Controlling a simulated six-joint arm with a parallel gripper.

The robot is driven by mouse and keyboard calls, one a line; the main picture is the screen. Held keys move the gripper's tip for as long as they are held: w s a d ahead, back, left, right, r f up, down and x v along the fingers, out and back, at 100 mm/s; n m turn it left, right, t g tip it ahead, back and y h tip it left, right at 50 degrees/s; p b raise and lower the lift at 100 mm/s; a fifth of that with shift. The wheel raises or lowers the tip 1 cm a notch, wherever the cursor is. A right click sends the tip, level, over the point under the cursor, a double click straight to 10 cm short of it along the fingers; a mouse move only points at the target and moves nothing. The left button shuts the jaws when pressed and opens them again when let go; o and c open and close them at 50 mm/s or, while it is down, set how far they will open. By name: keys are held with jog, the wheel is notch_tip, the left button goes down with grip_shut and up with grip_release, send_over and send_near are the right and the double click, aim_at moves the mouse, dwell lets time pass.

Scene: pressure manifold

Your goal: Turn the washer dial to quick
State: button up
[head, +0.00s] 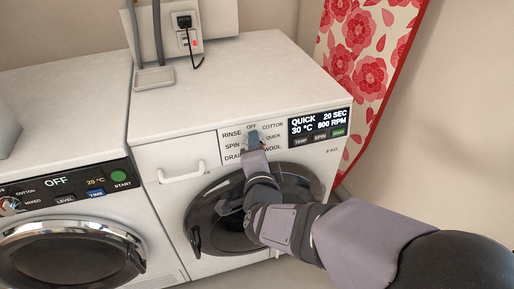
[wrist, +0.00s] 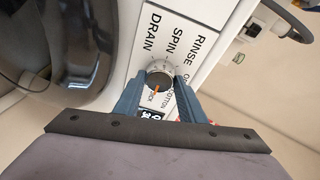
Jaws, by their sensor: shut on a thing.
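The right washer (head: 190,112) has a white control panel with labels OFF, COTTON, QUICK, WOOL, RINSE, SPIN and DRAIN around its dial. In the wrist view, the round dark dial (wrist: 158,76) sits between the two blue fingers of my gripper (wrist: 158,88). The fingers are shut on its sides. The dial's orange mark points toward the partly hidden QUICK label. In the head view, my gripper (head: 253,141) covers most of the dial. The washer's display (head: 319,123) reads QUICK, 20 SEC, 30 °C, 800 RPM.
A second machine (head: 70,200) stands on the left with its own dial (head: 10,204) and a display reading OFF. The right washer's round door (head: 215,205) lies below my gripper. A white drawer handle (head: 182,172) is left of the panel. A floral cloth (head: 362,60) hangs behind.

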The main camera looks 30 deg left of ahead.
jog(key=o, duration=1)
jog(key=shift+o, duration=0.2)
jog(key=p+v, duration=0.1)
jog(key=v, duration=0.6)
jog(key=shift+s, duration=0.2)
